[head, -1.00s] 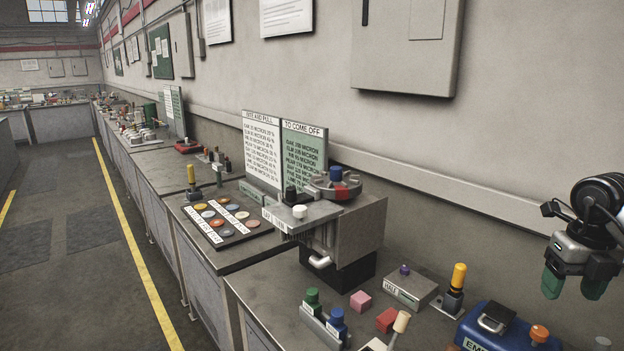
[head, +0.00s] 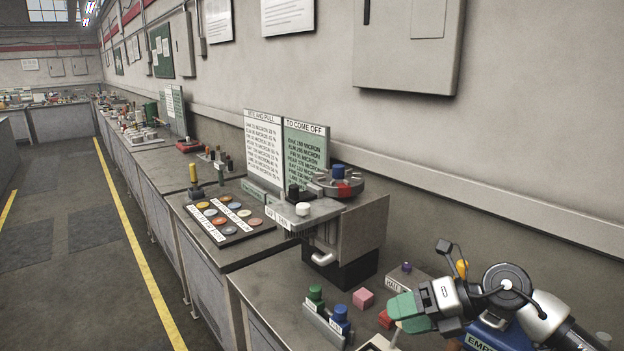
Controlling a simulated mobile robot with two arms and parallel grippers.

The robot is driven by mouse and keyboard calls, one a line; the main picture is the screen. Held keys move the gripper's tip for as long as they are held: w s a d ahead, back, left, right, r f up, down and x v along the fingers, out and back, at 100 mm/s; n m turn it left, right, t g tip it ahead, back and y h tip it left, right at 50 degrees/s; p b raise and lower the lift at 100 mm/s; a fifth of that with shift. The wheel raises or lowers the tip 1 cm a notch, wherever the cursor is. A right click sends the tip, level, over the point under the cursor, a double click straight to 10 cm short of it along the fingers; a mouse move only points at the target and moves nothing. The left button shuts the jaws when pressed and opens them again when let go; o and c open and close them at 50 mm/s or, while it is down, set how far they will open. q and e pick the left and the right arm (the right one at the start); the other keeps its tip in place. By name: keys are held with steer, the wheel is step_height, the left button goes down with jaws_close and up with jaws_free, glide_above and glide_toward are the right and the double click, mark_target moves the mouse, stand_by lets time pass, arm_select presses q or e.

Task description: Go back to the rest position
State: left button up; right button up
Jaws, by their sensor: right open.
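My right gripper (head: 408,313) is in the lower right of the head view, with green fingertips pointing left. It is open, and I see nothing held in it. It hangs above the near bench, in front of the red block (head: 385,319) and the blue box (head: 488,338), hiding parts of both. The yellow-topped post (head: 462,268) is mostly hidden behind my right arm. My left gripper is not in view.
A grey machine (head: 355,235) with a round dial on top stands on the bench. A board of coloured discs (head: 228,217) lies further left. The floor aisle (head: 75,250) is clear.

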steer(key=s+a+r+m+t+y, duration=0.35)
steer(key=a+m+t+y, duration=0.3)
steer(key=m+t, duration=0.35)
steer(key=s+d+f+m+t+h, duration=0.2)
steer(key=d+f+m+h, duration=0.35)
steer(key=m+h, duration=0.45)
steer(key=s+d+f+m+t+h, duration=0.15)
steer(key=d+f+m+h, duration=0.25)
steer(key=f+m+h, duration=0.6)
steer(key=s+d+f+m+g+y, duration=0.1)
steer(key=s+f+m+g, duration=0.2)
steer(key=s+f+g, duration=0.5)
steer(key=s+f+m+g+y, duration=0.1)
steer(key=s+f+m+g, duration=0.2)
steer(key=s, duration=1)
step_height(320, 180, down, 30)
steer(key=s+g+b, duration=0.1)
steer(key=g+b, duration=0.2)
steer(key=b, duration=0.3)
steer(key=s+d+f+b, duration=0.1)
steer(key=s+f+b, duration=0.1)
steer(key=s+f, duration=0.6)
steer(key=s+d+f+g+b, duration=0.1)
steer(key=s+d+f+b, duration=0.1)
steer(key=s+f, duration=0.6)
step_height(320, 180, down, 5)
steer(key=shift+s, duration=0.2)
